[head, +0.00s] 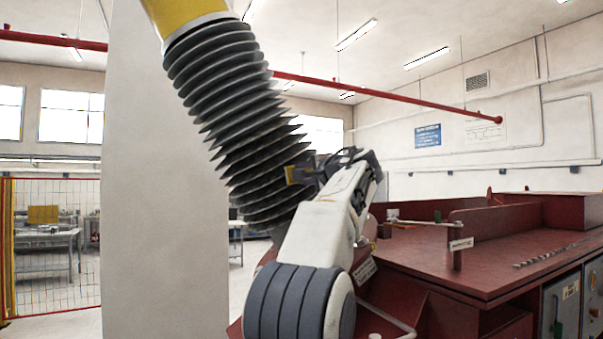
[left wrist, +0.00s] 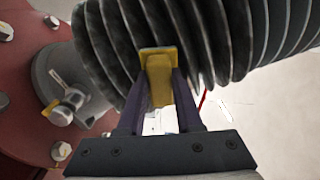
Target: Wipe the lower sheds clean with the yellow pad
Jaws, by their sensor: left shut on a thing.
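The bushing's dark ribbed sheds (head: 225,110) rise tilted up and left in the head view. They fill the top of the left wrist view (left wrist: 215,35). My left gripper (head: 303,174) is at the right side of the lower sheds, its arm partly in front of the bushing. In the left wrist view my left gripper (left wrist: 158,88) is shut on the yellow pad (left wrist: 159,78). The pad's far end is at the shed edges; whether it presses on them I cannot tell. The pad also shows as a small yellow patch in the head view (head: 291,175). My right gripper is not in view.
A dark red transformer top (head: 430,260) with a raised plate and fittings lies to the right. A grey fitting (left wrist: 62,75) and bolts sit beside the bushing base. A wide pale column (head: 160,190) stands left.

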